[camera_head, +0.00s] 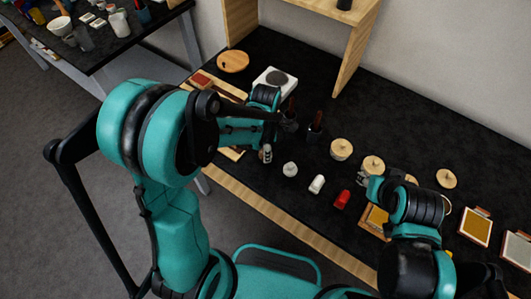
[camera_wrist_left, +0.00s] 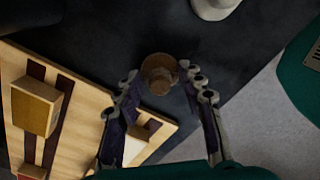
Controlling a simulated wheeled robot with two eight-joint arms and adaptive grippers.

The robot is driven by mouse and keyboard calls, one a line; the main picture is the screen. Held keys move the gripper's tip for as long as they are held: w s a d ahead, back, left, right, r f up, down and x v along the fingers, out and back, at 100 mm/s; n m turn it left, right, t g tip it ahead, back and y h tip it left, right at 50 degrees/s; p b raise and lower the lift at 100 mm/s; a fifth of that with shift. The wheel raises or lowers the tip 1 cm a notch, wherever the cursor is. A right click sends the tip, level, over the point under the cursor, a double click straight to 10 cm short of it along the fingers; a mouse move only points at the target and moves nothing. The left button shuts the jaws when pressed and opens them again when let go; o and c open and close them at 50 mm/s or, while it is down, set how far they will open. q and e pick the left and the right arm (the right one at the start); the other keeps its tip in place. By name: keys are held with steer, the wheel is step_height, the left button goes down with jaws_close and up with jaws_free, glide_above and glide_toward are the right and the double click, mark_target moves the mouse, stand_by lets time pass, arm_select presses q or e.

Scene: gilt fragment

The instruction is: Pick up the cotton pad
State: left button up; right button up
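I cannot make out for certain which thing is the cotton pad. In the left wrist view, a small round brown, cork-like piece (camera_wrist_left: 160,72) lies on the dark tabletop between and beyond the fingertips of my left gripper (camera_wrist_left: 160,82). The fingers are apart, with nothing visibly held. A small block with a pale side (camera_wrist_left: 137,143) sits on the wooden board, partly behind the left finger.
A white piece (camera_head: 317,184) and a red piece (camera_head: 343,199) lie to the right. Dark bottles (camera_head: 316,128), a white scale-like device (camera_head: 275,80) and a wooden shelf (camera_head: 358,52) stand behind. Round wooden-topped pieces (camera_head: 341,149) and framed panels (camera_head: 475,226) are at right.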

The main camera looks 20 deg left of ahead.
arm_select(q)
steer(key=shift+r, duration=0.1)
step_height(320, 180, up, 4)
steer(key=shift+r+p, duration=0.15)
steer(key=shift+p, duration=0.85)
steer(key=s+d+r+p, duration=0.1)
steer(key=d+r, duration=0.1)
steer(key=d, duration=0.1)
steer(key=s+d+r, duration=0.1)
steer(key=d+r, duration=0.1)
steer(key=d, duration=0.2)
steer(key=s+d+r+p, duration=0.1)
steer(key=s+d+r, duration=0.1)
steer(key=d, duration=0.2)
steer(key=shift+s+r+p, duration=0.1)
steer(key=shift+r+p, duration=0.15)
steer(key=shift+p, duration=0.1)
steer(key=o, duration=0.3)
steer(key=c, duration=0.4)
steer(key=shift+o, duration=0.2)
steer(key=shift+a, duration=0.1)
